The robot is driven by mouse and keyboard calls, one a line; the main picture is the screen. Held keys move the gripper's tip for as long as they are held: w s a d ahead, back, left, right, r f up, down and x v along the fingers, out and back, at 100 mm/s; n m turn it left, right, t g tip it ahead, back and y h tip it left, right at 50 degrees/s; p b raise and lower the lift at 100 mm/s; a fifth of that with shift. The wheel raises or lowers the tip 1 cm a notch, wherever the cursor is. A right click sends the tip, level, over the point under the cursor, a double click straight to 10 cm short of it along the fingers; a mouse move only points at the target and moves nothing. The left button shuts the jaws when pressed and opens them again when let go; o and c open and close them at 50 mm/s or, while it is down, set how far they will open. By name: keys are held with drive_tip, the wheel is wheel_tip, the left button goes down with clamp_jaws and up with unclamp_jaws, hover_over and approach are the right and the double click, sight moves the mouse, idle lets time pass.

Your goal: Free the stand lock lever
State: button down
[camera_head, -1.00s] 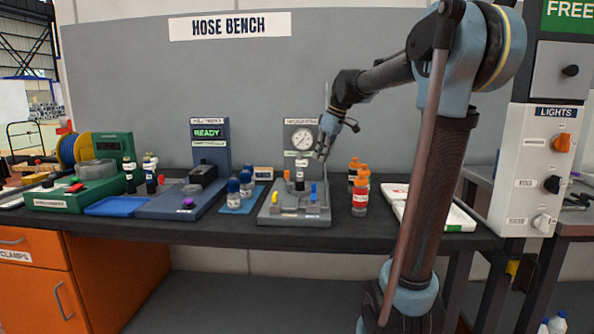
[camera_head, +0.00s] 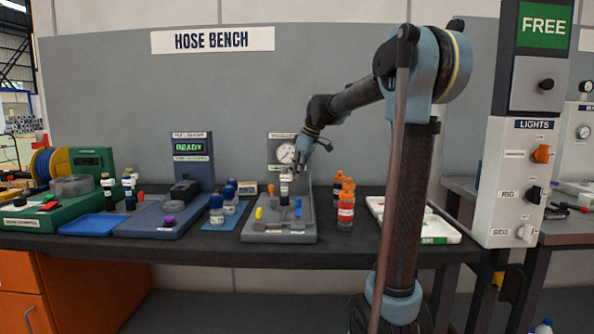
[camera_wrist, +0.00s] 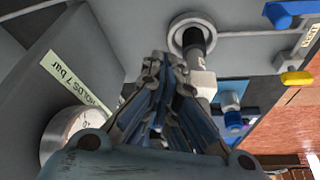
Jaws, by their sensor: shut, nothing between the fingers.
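The grey test stand (camera_head: 256,237) sits on the bench, with a round gauge on its upright panel. It bears a dark, white-banded fitting (camera_head: 285,187), a yellow lever (camera_head: 258,213) and a blue lever (camera_head: 298,206). I cannot tell for sure which is the lock lever. My gripper (camera_head: 304,164) is shut and empty, above the stand near the gauge. In the wrist view its fingertips (camera_wrist: 165,62) are close beside the fitting (camera_wrist: 199,62). The blue lever (camera_wrist: 284,12) and yellow lever (camera_wrist: 297,78) are at right, clear of the fingers.
Orange-capped bottles (camera_head: 345,211) stand right of the stand, then white trays (camera_head: 450,228). Blue-capped jars (camera_head: 217,211) stand to its left on a blue mat. A READY display (camera_head: 189,148) is behind them. A lights panel (camera_head: 516,150) is at right.

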drive_tip(key=x, duration=0.6)
drive_tip(key=shift+f, duration=0.1)
drive_tip(key=shift+w+a, duration=0.25)
drive_tip(key=shift+a, duration=0.3)
drive_tip(key=shift+w+a, duration=0.3)
drive_tip(key=shift+a, duration=0.3)
drive_tip(key=shift+w+a, duration=0.3)
drive_tip(key=shift+a, duration=0.4)
drive_tip(key=shift+a, duration=0.25)
